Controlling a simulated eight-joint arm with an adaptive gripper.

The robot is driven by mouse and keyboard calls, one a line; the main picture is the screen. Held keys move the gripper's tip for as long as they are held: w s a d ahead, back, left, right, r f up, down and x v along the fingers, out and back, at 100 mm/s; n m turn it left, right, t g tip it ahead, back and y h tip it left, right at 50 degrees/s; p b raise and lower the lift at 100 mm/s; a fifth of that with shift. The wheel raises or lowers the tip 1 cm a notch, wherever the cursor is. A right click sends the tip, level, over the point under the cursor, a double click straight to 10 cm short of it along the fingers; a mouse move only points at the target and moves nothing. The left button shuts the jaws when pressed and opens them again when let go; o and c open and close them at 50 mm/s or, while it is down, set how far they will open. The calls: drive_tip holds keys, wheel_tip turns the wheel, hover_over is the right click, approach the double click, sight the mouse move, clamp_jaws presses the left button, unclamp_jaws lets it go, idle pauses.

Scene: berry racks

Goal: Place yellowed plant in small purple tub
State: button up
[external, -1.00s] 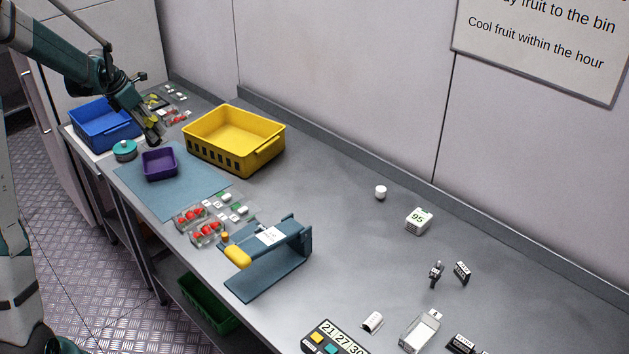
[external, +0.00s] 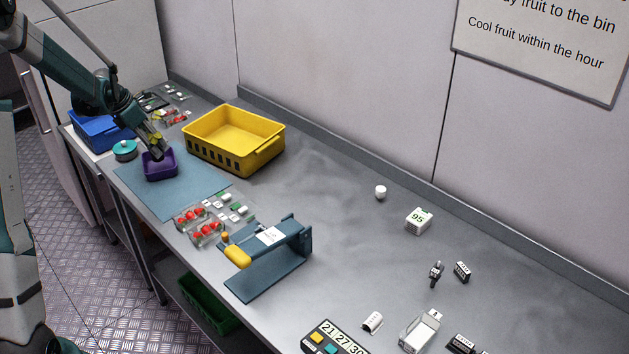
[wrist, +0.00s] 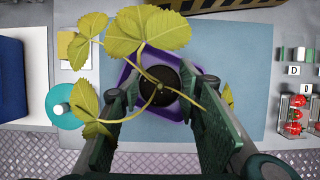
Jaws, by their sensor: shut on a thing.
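The yellowed plant (wrist: 150,32) has yellow-green leaves and a dark round pot or root plug (wrist: 158,97). My gripper (wrist: 160,103) is shut on it, with one finger on each side. The small purple tub (external: 160,168) stands on the blue mat, and in the external view my gripper (external: 157,152) is right over it. In the wrist view the purple tub (wrist: 128,76) shows around and beneath the plant's dark base. I cannot tell whether the base is inside the tub or just above it. The leaves hide part of the tub.
A yellow crate (external: 215,155) stands behind the tub, and a blue bin (external: 90,132) and a teal-lidded round container (external: 125,150) are at the left. Clear boxes of red berries (external: 207,234) lie in front. The blue mat (external: 185,197) is bare around the tub.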

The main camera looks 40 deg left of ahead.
drive_tip(key=shift+f, duration=1.85)
drive_tip(key=shift+f, duration=0.2)
drive_tip(key=o, duration=0.9)
drive_tip(key=shift+r, duration=0.15)
drive_tip(key=shift+v, duration=6.1)
drive_tip(key=shift+d, duration=0.1)
